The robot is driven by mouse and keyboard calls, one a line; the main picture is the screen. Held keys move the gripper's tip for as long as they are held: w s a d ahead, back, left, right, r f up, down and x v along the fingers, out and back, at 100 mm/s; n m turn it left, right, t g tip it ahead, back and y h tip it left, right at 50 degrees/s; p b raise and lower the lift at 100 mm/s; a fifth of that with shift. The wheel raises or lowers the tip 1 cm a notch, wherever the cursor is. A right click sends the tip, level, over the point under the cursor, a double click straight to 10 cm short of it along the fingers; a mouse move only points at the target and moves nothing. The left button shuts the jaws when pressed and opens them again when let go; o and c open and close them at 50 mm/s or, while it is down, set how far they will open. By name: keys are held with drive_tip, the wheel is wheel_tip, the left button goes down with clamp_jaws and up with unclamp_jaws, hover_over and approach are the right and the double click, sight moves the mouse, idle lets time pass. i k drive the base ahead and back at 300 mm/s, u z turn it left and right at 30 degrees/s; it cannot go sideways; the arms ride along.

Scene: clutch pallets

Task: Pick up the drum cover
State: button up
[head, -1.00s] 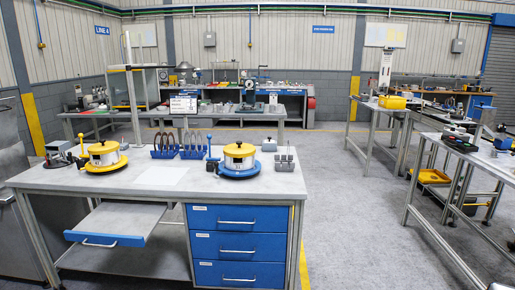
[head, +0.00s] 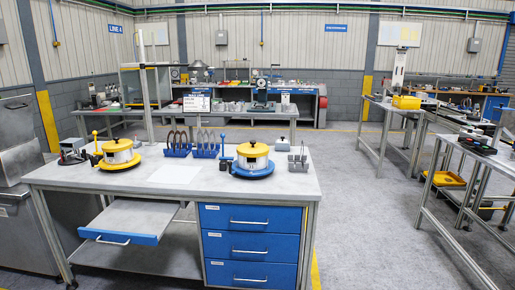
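Two round drum-like units stand on the grey-topped bench (head: 210,197). The left drum (head: 118,155) is pale with a yellow top and a dark knob, and sits on a yellow round base (head: 119,167). I cannot tell which part is the drum cover. My gripper is not in view.
Blue racks (head: 177,151) holding ring-shaped parts stand between the drums. A pale sheet (head: 174,174) lies on the bench. A left drawer (head: 122,234) is pulled out above the lower shelf. Clear floor (head: 365,220) lies right of the bench, before side tables.

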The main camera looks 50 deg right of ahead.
sight(252, 149)
drive_tip(key=u, duration=0.1)
drive_tip(key=i, duration=1)
drive_tip(key=z, duration=0.1)
